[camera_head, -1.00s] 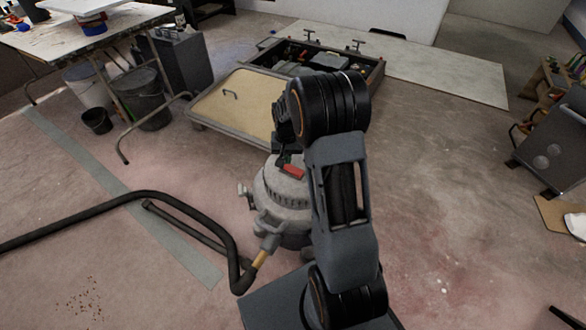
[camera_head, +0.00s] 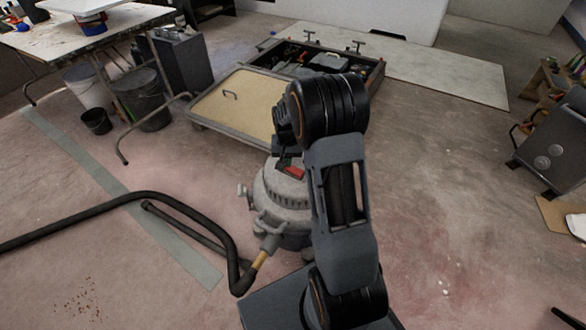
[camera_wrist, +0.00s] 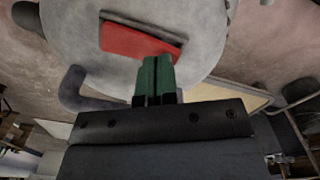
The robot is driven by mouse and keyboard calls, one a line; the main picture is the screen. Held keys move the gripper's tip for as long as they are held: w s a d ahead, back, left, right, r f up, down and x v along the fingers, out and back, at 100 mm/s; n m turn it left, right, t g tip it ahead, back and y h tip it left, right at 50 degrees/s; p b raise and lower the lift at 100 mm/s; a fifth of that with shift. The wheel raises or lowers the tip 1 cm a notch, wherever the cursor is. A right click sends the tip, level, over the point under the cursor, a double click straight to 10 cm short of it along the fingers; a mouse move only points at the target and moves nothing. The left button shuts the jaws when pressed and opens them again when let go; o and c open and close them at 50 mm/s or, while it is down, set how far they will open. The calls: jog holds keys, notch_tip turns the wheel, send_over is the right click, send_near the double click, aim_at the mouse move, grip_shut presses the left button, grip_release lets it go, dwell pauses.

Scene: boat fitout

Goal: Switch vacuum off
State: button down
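The vacuum (camera_head: 284,200) is a grey canister on the floor, partly hidden behind my arm. A red rocker switch (camera_head: 291,171) sits on its lid. In the wrist view the red switch (camera_wrist: 140,43) lies in a dark frame on the grey lid (camera_wrist: 75,35). My gripper (camera_wrist: 157,62) has its green fingertips together, with nothing between them. The tips overlap the near edge of the switch in the picture; I cannot tell whether they touch it. In the head view my gripper (camera_head: 287,158) is just above the lid, mostly hidden by my wrist.
A black hose (camera_head: 140,200) runs left across the floor from the vacuum. Behind it is a low cart with a tan board (camera_head: 236,103) and an open tool tray (camera_head: 330,70). Buckets (camera_head: 140,95) stand under the left table. Floor to the right (camera_head: 450,200) is mostly clear.

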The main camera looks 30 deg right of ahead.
jog(key=shift+f, duration=0.35)
jog(key=shift+r, duration=0.2)
notch_tip(320, 180, up, 7)
jog(key=p, duration=0.5)
jog(key=shift+f+p, duration=0.15)
jog(key=shift+p, duration=0.25)
jog(key=s+a+r+n+t+p, duration=0.1)
jog(key=s+a+r+p, duration=0.2)
jog(key=r, duration=1)
jog(key=s+a+r+n+t+p, duration=0.1)
jog(key=s+a+r+p, duration=0.3)
jog(key=s+r+p, duration=0.6)
jog(key=s+a+r+n+t+p, duration=0.1)
jog(key=s+a+r+n+p, duration=0.2)
jog(key=r+p, duration=1)
jog(key=s+r, duration=0.3)
jog(key=r, duration=0.2)
jog(key=shift+s+a+r+t, duration=0.15)
jog(key=shift+s+t, duration=0.15)
